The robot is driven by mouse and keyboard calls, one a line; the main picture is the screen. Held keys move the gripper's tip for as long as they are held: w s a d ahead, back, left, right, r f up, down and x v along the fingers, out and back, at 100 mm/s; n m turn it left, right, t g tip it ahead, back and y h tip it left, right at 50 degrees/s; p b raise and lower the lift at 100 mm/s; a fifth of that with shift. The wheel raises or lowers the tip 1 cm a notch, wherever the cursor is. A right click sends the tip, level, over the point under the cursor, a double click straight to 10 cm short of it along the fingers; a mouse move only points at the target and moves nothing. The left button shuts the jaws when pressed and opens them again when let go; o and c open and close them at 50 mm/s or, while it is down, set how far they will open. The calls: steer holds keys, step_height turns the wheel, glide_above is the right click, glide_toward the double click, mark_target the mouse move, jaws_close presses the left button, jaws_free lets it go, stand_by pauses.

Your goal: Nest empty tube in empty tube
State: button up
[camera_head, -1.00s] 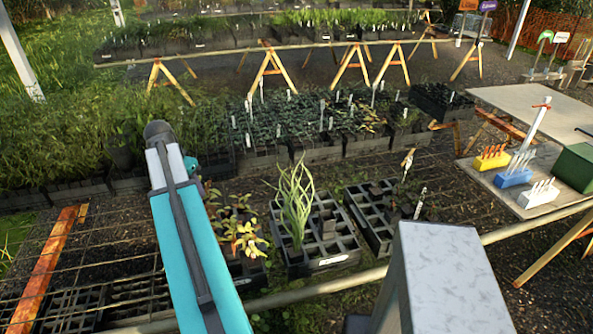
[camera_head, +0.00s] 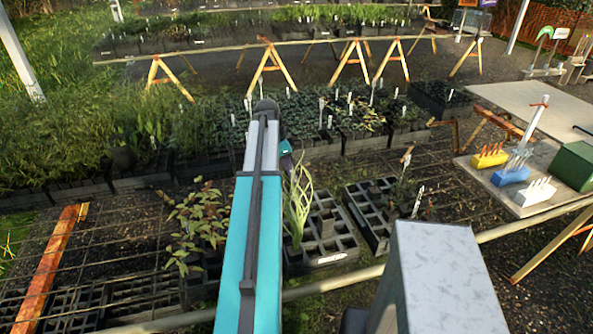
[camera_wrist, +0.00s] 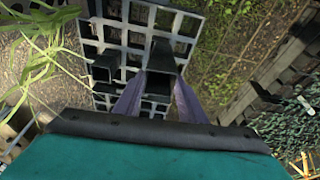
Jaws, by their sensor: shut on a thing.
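In the wrist view, my gripper (camera_wrist: 160,82) is shut on a black square tube (camera_wrist: 162,54), which sits between the purple fingertips. A second black tube (camera_wrist: 103,68) stands to the left of it, apart, over the black gridded crate (camera_wrist: 145,12). I cannot tell how high the held tube is above the crate. In the head view, the crate (camera_head: 346,241) lies right of my arm, with open cells and a green strappy plant (camera_head: 298,203) at its left side.
A second gridded crate (camera_head: 366,217) stands to the right. A leafy plant (camera_head: 199,222) is left of my arm. Dense potted stock fills the bed behind. A table (camera_head: 522,205) with coloured label holders (camera_head: 511,174) and a green box (camera_head: 575,166) stands at the right.

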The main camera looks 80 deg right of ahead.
mark_target(296, 190)
steer(key=s, duration=0.2)
steer(key=shift+s+d+m, duration=0.25)
steer(key=shift+s+m, duration=0.05)
steer(key=shift+f, duration=0.3)
steer(key=shift+f+b, duration=0.65)
steer(key=shift+f, duration=0.3)
steer(key=shift+w+f, duration=0.25)
steer(key=shift+f, duration=0.05)
steer(key=shift+f+b, duration=1.75)
steer(key=shift+f, duration=1.5)
steer(key=o, duration=1.4)
steer(key=shift+c, duration=0.2)
